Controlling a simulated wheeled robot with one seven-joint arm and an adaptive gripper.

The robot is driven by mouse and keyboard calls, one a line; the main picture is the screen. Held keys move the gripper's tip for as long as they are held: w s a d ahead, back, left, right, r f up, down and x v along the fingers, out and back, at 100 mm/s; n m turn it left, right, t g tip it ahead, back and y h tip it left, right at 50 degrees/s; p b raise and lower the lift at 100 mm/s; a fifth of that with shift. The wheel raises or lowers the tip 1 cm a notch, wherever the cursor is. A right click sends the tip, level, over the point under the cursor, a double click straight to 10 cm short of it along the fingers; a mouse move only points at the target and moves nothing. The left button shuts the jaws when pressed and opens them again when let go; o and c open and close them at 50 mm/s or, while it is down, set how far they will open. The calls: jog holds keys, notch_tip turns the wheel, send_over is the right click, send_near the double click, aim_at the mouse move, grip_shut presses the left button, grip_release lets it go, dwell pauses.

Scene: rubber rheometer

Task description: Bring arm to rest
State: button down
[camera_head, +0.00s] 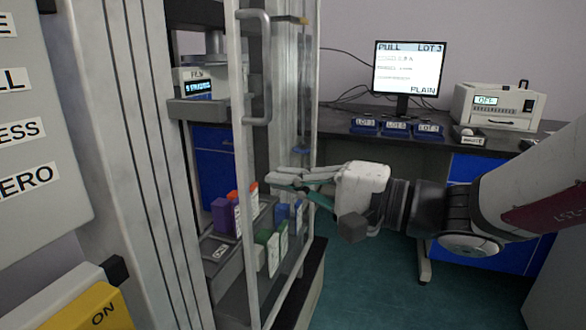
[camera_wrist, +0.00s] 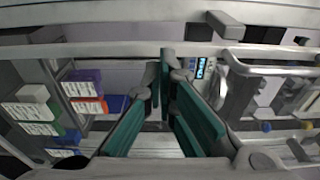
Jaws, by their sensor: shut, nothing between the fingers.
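My gripper (camera_head: 285,182) reaches in from the right in the head view, with its fingers pointing left at the front of the tall machine (camera_head: 150,130). The fingers are beside the machine's upright frame, above a shelf of coloured blocks. In the wrist view the green-padded fingers (camera_wrist: 168,72) come together at the tips with nothing between them. My arm stretches back to the right edge of the head view. Whether the fingers touch the frame cannot be told.
Purple (camera_head: 222,215), green (camera_head: 270,250) and blue (camera_head: 283,213) labelled blocks stand below the fingers. A vertical grey handle (camera_head: 262,70) is on the machine. Behind are a monitor (camera_head: 405,68), blue trays (camera_head: 396,128) and a white instrument (camera_head: 497,107) on a dark bench.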

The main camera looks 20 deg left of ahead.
jog(key=s+d+f+n+g+h, duration=0.2)
jog(key=s+d+f+g+h, duration=0.15)
jog(key=s+d, duration=0.45)
jog(key=s+d+f+n+g+h, duration=0.2)
jog(key=s+d+f+h, duration=0.25)
jog(key=s, duration=0.75)
jog(key=s+d+f+m+t+h, duration=0.1)
jog(key=s+d+f+t+h, duration=0.3)
jog(key=d, duration=0.7)
jog(key=s+d+r+m+g+h, duration=0.1)
jog(key=d+m+h, duration=0.1)
jog(key=d+h, duration=0.6)
notch_tip(320, 180, up, 32)
jog(key=d+t+y+p, duration=0.2)
jog(key=d+t+p, duration=0.1)
jog(key=p, duration=2.8)
jog(key=shift+r+n+t+p, duration=0.2)
jog(key=shift+n+t+p, duration=0.15)
jog(key=shift+t, duration=0.2)
jog(key=shift+a, duration=0.1)
